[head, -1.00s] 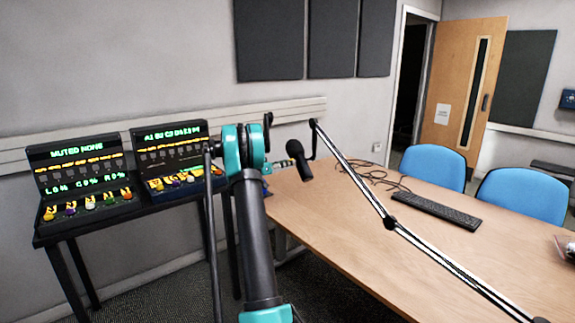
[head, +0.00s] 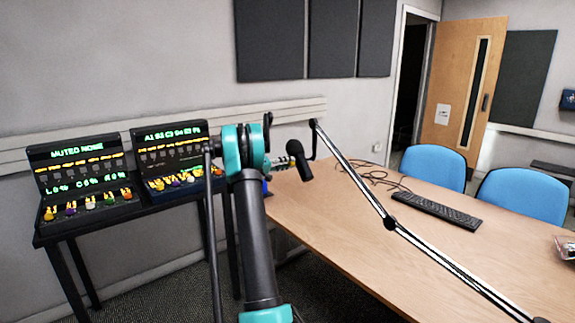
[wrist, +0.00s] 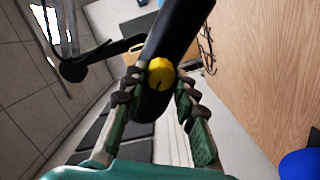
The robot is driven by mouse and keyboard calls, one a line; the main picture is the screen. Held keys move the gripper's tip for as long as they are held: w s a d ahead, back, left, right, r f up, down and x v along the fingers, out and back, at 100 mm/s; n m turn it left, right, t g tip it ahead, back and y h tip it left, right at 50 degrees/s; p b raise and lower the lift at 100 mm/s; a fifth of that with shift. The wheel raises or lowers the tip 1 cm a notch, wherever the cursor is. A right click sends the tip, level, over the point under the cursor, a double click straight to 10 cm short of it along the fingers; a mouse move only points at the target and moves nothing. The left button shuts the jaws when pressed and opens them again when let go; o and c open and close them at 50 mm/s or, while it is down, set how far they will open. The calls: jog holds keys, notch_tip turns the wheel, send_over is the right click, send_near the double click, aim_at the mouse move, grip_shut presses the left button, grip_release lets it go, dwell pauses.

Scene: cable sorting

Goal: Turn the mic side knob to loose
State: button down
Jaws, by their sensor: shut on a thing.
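The black microphone (head: 299,160) hangs from its boom arm near the table's left end in the head view. In the wrist view the black mic body (wrist: 183,32) slants down between my fingers. The yellow side knob (wrist: 160,73) with a dark pointer line faces the wrist camera. The pointer aims down the picture. My gripper (wrist: 157,88) is shut on the knob, one fingertip at each side. In the head view my gripper (head: 280,162) is partly hidden behind my arm, left of the microphone. I see no readable marks for loose or tight.
The metal boom arm (head: 366,187) crosses above the wooden table (head: 340,225). A keyboard (head: 435,209) and loose cables (head: 372,178) lie on it. Two lit panels with colored knobs stand on a black stand (head: 75,237) at left. Blue chairs (head: 433,166) line the far side.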

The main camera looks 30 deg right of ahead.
jog(key=shift+w+n, duration=0.15)
jog(key=shift+n, duration=3.75)
jog(key=c, duration=1.2)
grip_release()
jog(key=a, duration=0.8)
jog(key=w+a, duration=0.1)
jog(key=a, duration=0.3)
jog(key=shift+r, duration=0.25)
